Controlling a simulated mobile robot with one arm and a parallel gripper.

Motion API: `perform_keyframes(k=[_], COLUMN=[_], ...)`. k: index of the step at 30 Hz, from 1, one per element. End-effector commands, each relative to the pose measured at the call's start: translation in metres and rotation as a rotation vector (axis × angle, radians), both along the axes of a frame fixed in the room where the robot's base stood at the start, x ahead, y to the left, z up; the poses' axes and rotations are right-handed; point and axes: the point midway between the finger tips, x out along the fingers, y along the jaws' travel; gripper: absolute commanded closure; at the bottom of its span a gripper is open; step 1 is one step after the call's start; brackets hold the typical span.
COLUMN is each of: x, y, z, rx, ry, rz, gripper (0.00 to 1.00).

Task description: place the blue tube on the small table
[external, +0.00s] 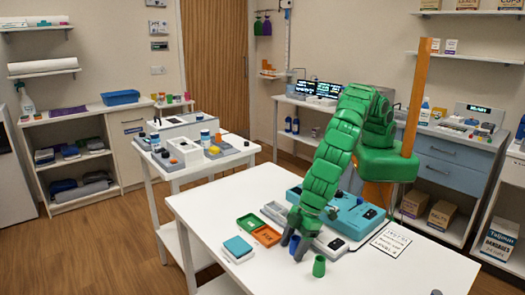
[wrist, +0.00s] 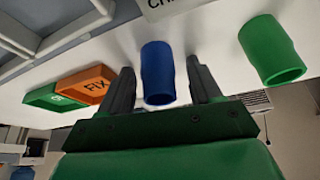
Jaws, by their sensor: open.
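The blue tube (wrist: 158,72) stands between the two fingers of my gripper (wrist: 156,88) in the wrist view, with a visible gap on each side. The gripper is open. In the external view, my gripper (external: 296,243) is low over the front white table, and its fingers mostly hide the blue tube. A smaller white table (external: 205,167) stands at the back left with several items on it.
A green tube (external: 319,266) stands close to the right of my gripper; it also shows in the wrist view (wrist: 270,50). Green (external: 248,222) and orange (external: 266,236) trays lie to the left. A teal case (external: 345,215) lies behind. The front table's near right is mostly clear.

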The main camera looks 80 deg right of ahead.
Motion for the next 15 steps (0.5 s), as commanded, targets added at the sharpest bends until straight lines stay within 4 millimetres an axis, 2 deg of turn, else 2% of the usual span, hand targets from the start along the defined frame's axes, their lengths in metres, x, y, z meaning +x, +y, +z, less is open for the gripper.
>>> perform_keyframes(k=[4,15], x=[0.0001,0.0003], y=[0.0,0.0], z=[0.0006,0.001], rx=[0.0,0.0], ry=[0.0,0.0], rz=[0.0,-0.001], gripper=[0.38,0.95])
